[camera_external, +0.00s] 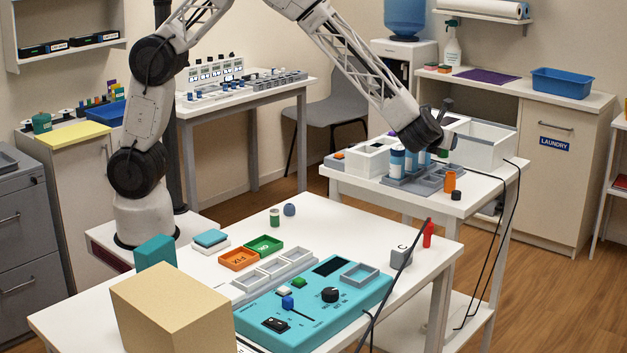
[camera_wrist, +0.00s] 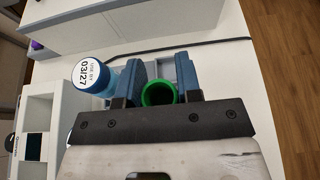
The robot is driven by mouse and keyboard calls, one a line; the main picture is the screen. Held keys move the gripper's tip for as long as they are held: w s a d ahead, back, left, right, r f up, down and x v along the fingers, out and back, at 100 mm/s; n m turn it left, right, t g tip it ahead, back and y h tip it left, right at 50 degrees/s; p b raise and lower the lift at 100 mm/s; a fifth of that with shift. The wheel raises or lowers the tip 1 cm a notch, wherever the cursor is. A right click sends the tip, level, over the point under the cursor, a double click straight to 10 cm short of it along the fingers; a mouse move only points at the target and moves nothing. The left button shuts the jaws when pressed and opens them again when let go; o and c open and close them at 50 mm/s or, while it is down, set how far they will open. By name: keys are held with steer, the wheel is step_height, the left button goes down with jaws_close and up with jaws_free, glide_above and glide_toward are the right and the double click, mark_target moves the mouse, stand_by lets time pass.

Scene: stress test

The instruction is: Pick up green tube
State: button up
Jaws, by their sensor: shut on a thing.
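A green tube (camera_wrist: 160,94) shows in the wrist view with its round open top facing the camera. My gripper (camera_wrist: 159,72) has its two blue-grey fingers on either side of the tube and is shut on it. The tube's lower part is hidden. In the external view my gripper (camera_external: 442,145) is over the far side table (camera_external: 480,205), above the grey rack (camera_external: 412,185). A little green shows under it there, too small to make out well.
A blue bottle with a white "USE BY 03/27" cap (camera_wrist: 91,75) stands close left of my fingers. White boxes (camera_external: 370,157) and an orange bottle (camera_external: 450,181) stand nearby. A dark cable (camera_wrist: 215,43) runs behind. The front table holds a teal device (camera_external: 345,305).

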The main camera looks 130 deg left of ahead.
steer(key=shift+r, duration=1.8)
